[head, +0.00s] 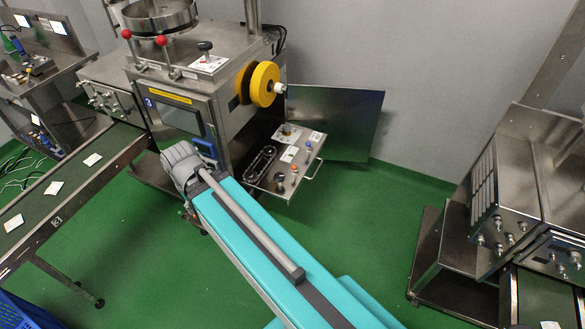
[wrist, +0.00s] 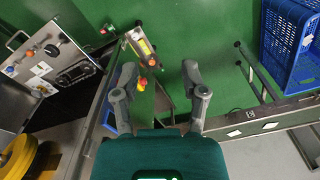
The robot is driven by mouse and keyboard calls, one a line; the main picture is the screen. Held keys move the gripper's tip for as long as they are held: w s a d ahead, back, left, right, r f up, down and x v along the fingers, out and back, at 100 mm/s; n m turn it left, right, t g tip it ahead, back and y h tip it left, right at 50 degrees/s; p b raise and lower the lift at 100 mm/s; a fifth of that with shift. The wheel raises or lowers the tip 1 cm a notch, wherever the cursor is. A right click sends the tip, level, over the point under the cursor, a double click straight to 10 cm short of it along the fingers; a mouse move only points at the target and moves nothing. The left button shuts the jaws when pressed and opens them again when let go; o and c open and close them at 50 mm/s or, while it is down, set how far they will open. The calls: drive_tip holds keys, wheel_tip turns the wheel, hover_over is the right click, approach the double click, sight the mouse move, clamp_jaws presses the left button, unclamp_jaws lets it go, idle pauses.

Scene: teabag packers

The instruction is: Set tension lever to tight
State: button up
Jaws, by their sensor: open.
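A small black-knobbed lever (head: 205,47) stands on a white plate on top of the steel packing machine (head: 175,112) in the head view. It looks roughly upright; I cannot read its plate, nor tell for sure that it is the tension lever. A pulled-out control panel (head: 262,182) with knobs and buttons sits low on the machine's right side. It also shows at the upper left of the wrist view (wrist: 22,48). My gripper (wrist: 160,69) is open and empty in the wrist view, apart from the lever and panel. In the head view my arm hides its fingers.
A yellow roll (head: 264,84) sticks out from the machine's right side, by an open metal door (head: 335,122). A conveyor (head: 78,177) with white packets runs left. A blue crate (wrist: 287,62) stands right in the wrist view. Green floor is clear between the machines.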

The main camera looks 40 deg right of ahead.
drive_tip(key=shift+w+d+f, duration=0.1)
drive_tip(key=shift+d+f, duration=0.05)
drive_tip(key=shift+f, duration=0.1)
drive_tip(key=c, duration=0.4)
drive_tip(key=shift+w+d+f+b, duration=0.1)
drive_tip(key=shift+d+f+b, duration=0.15)
drive_tip(key=shift+b, duration=0.25)
clamp_jaws()
drive_tip(key=w+d+f+n+t+h+b, duration=0.1)
drive_tip(key=w+d+f+n+h+b, duration=0.3)
drive_tip(key=d+f+b, duration=0.6)
drive_tip(key=w+d+f+n+t+h+b, duration=0.1)
drive_tip(key=w+d+f+n+h+b, duration=0.3)
drive_tip(key=d+f+n+b, duration=0.5)
drive_tip(key=w+d+f+n+t+h+b, duration=0.1)
drive_tip(key=w+d+f+n+h+b, duration=0.3)
drive_tip(key=d+b, duration=1.4)
drive_tip(key=shift+d+f+n+h+b, duration=0.15)
drive_tip(key=shift+f+n+h+b, duration=0.45)
drive_tip(key=shift+f+n+b, duration=1.65)
wheel_tip(320, 180, down, 3)
drive_tip(key=shift+r+m, duration=0.2)
drive_tip(key=shift+m, duration=0.65)
